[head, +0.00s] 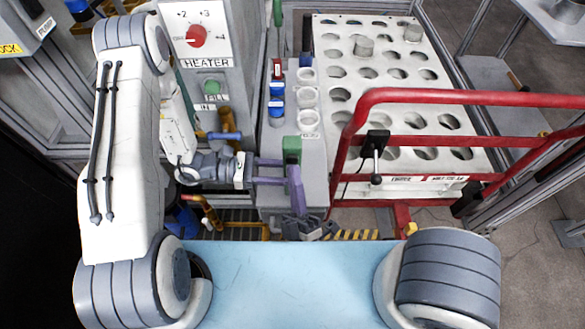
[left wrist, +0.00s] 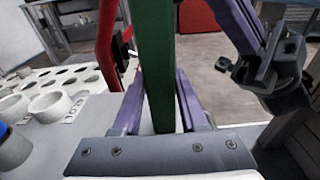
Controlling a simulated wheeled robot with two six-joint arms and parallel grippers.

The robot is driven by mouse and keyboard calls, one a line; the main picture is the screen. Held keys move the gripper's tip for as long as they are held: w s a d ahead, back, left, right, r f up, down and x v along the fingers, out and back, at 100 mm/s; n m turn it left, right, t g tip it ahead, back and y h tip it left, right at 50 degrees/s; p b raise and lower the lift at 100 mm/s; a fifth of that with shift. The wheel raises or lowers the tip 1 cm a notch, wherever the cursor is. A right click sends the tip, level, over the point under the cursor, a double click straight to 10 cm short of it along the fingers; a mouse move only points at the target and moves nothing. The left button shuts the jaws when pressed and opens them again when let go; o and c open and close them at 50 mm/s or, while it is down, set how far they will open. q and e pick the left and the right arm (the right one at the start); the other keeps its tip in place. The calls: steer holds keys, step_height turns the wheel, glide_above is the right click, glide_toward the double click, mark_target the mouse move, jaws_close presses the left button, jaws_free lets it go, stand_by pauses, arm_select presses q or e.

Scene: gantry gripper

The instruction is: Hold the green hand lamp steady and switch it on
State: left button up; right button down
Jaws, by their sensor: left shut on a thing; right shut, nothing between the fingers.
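The green hand lamp (head: 292,144) stands at the front of the grey bench in the head view. My left gripper (head: 279,171) reaches in from the left and is shut on it. In the left wrist view the lamp (left wrist: 157,65) is a long green bar between the purple fingers. My right gripper (head: 293,171) is shut and empty, its purple fingers pointing up just in front of the lamp. In the left wrist view my right gripper (left wrist: 222,12) is right of the lamp. I cannot tell whether it touches the lamp. The lamp's switch is not visible.
A red rail (head: 440,97) stands close right of the lamp, before a white perforated rack (head: 345,72). White cups (head: 307,97) and blue-capped containers (head: 277,92) stand behind the lamp. The heater panel (head: 197,35) is at the back left.

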steer(key=s, duration=0.6)
stand_by(0.3)
stand_by(2.1)
steer(key=s+n+h, duration=0.1)
steer(key=n, duration=0.4)
steer(key=s+n+h, duration=0.1)
steer(key=n, duration=0.4)
steer(key=s+n, duration=0.1)
steer(key=n, duration=0.4)
steer(key=shift+s+a+f+t+h, duration=0.1)
steer(key=shift+s+a+t+h, duration=0.1)
steer(key=shift+a+t+h, duration=0.15)
steer(key=w, duration=0.8)
steer(key=shift+w, duration=0.4)
steer(key=shift+w, duration=0.1)
stand_by(1.3)
